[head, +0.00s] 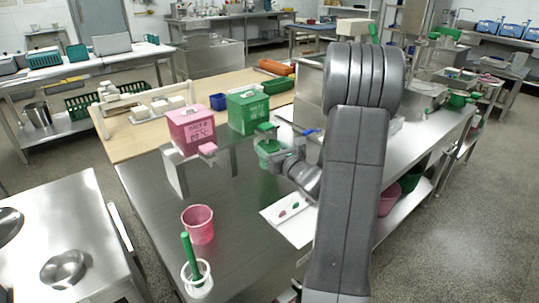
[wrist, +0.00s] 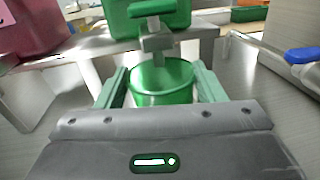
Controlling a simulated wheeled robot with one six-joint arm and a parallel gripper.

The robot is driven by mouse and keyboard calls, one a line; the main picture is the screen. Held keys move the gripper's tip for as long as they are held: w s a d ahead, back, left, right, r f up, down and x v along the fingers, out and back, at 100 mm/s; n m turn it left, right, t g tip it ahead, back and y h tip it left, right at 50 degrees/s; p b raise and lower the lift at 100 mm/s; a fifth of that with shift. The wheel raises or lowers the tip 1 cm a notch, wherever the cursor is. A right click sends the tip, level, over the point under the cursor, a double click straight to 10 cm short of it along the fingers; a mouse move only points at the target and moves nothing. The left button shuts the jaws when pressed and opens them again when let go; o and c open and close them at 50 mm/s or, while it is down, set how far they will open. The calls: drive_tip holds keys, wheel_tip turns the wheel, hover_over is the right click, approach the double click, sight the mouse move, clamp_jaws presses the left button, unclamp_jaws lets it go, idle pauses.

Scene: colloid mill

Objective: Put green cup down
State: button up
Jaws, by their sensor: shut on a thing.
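My gripper (head: 279,153) is shut on the green cup (head: 270,160), with one finger on each side of it. In the wrist view the green cup (wrist: 163,92) sits upright between the pale green fingers of my gripper (wrist: 163,84). The cup is just below or in front of the tap (wrist: 155,42) of the green box (head: 248,112). Its inside looks green, and I cannot tell whether it holds anything. I cannot tell whether its base touches the steel table (head: 240,215).
A pink box (head: 191,128) with its tap stands beside the green box on a raised metal stand (head: 175,175). A pink cup (head: 198,225) and a white pot (head: 197,287) with a green handle stand at the front. A white sheet (head: 290,224) lies right. The table's middle is clear.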

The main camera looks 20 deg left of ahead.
drive_tip(key=shift+w+a, duration=0.3)
drive_tip(key=shift+a, duration=0.05)
drive_tip(key=shift+w+a+f+b, duration=0.1)
drive_tip(key=shift+f+b, duration=0.3)
drive_tip(key=shift+f, duration=0.5)
drive_tip(key=shift+w+a+f+b, duration=0.1)
drive_tip(key=shift+f+b, duration=0.3)
drive_tip(key=shift+f, duration=0.45)
drive_tip(key=shift+f, duration=0.2)
drive_tip(key=o, duration=1.1)
drive_tip(key=shift+r, duration=0.1)
drive_tip(key=shift+r, duration=0.15)
drive_tip(key=v, duration=0.7)
drive_tip(key=shift+s+d, duration=0.25)
